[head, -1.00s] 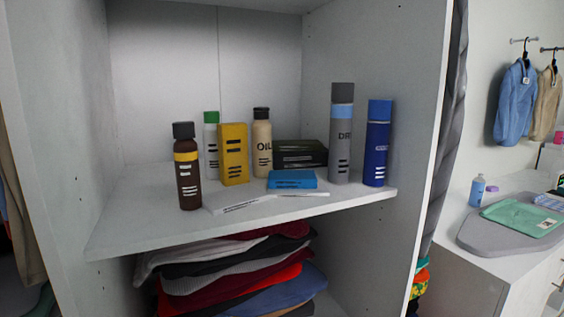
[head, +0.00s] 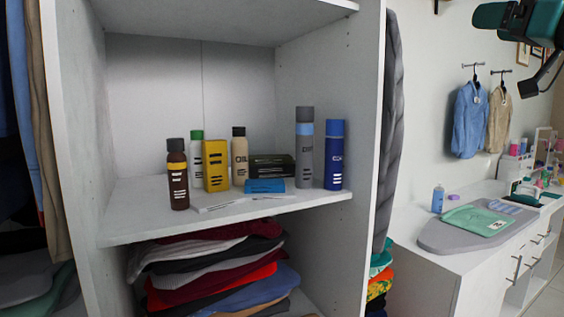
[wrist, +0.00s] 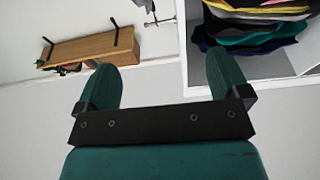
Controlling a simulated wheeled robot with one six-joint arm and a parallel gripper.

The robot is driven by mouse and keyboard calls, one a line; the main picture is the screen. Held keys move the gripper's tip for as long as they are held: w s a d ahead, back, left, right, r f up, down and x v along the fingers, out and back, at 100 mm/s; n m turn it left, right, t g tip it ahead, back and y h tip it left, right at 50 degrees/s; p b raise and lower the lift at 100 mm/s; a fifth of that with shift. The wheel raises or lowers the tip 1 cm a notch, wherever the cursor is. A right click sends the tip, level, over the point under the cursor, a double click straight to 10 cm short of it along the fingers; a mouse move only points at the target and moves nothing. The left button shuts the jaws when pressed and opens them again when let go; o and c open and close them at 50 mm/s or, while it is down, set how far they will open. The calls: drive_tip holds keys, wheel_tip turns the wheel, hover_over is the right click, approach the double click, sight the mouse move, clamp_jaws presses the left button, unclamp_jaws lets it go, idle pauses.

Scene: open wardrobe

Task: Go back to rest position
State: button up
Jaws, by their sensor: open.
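My gripper (wrist: 165,85) shows in the wrist view with its two green fingers spread wide and nothing between them. The wrist view looks past it at a pale wall or floor, with a wardrobe compartment of folded clothes (wrist: 255,30) at the upper right. In the head view, a green and black part of my arm (head: 520,20) shows at the upper right corner, well apart from the wardrobe shelf (head: 125,228). The fingertips are not clearly seen in the head view.
The shelf holds a brown bottle (head: 178,180), a yellow box (head: 216,165), a blue bottle (head: 334,160), a grey can (head: 304,150) and other items. Folded clothes (head: 215,270) lie below. A counter with an ironing board (head: 440,240) stands at right.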

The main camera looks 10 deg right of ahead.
drive_tip(key=w+a+f+g, duration=0.4)
drive_tip(key=a+f+g, duration=0.1)
drive_tip(key=a+f, duration=0.65)
drive_tip(key=s+a+f+g+y, duration=0.1)
drive_tip(key=s+a+f+g, duration=0.2)
drive_tip(key=a+f, duration=0.3)
drive_tip(key=s+a+f+g, duration=0.2)
drive_tip(key=a+f+g, duration=0.1)
drive_tip(key=a+f, duration=0.3)
drive_tip(key=s+a+f+n+g+h, duration=0.1)
drive_tip(key=s+a+f+g, duration=0.2)
drive_tip(key=s+f, duration=0.6)
drive_tip(key=s+a+f+n+g+h, duration=0.2)
drive_tip(key=s+f+g, duration=0.3)
drive_tip(key=s+f, duration=0.4)
drive_tip(key=s+a, duration=0.1)
drive_tip(key=s, duration=0.2)
drive_tip(key=shift+n+g+h, duration=0.3)
drive_tip(key=shift+a, duration=0.1)
